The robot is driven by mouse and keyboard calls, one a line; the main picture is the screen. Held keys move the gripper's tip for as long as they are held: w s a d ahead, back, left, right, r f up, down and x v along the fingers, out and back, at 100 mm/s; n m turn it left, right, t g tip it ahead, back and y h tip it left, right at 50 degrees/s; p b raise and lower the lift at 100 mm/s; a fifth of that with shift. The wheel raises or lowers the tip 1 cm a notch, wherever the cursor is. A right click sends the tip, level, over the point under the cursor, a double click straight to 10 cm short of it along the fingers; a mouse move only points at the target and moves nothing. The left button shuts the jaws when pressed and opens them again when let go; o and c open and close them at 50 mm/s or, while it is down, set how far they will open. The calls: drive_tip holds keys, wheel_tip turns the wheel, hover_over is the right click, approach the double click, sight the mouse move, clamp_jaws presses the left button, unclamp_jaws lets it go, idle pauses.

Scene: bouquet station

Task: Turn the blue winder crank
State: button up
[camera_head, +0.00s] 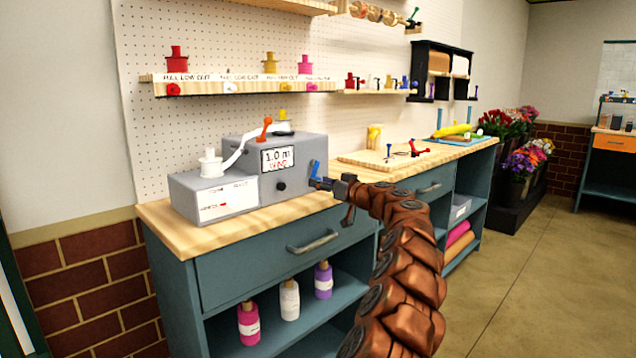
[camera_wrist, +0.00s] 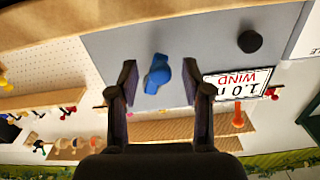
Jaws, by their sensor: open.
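The grey winder (camera_head: 240,178) stands on the wooden counter. Its front shows a display reading "1.0 m WIND" (camera_head: 277,159). The blue crank (camera_head: 315,170) is on the winder's right end in the head view. In the wrist view the blue crank (camera_wrist: 157,73) lies between my two fingers, with a gap on both sides. My gripper (camera_wrist: 158,82) is open around it and is not seen touching it. In the head view my gripper (camera_head: 322,183) is at the crank, partly covering it.
A black knob (camera_wrist: 250,41) sits on the winder's face near my fingers. A pegboard shelf (camera_head: 235,87) with colored spools hangs behind. Farther right on the counter (camera_head: 160,222) are a wooden board (camera_head: 365,160) and small tools.

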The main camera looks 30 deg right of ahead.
drive_tip(key=shift+x, duration=0.85)
clamp_jaws()
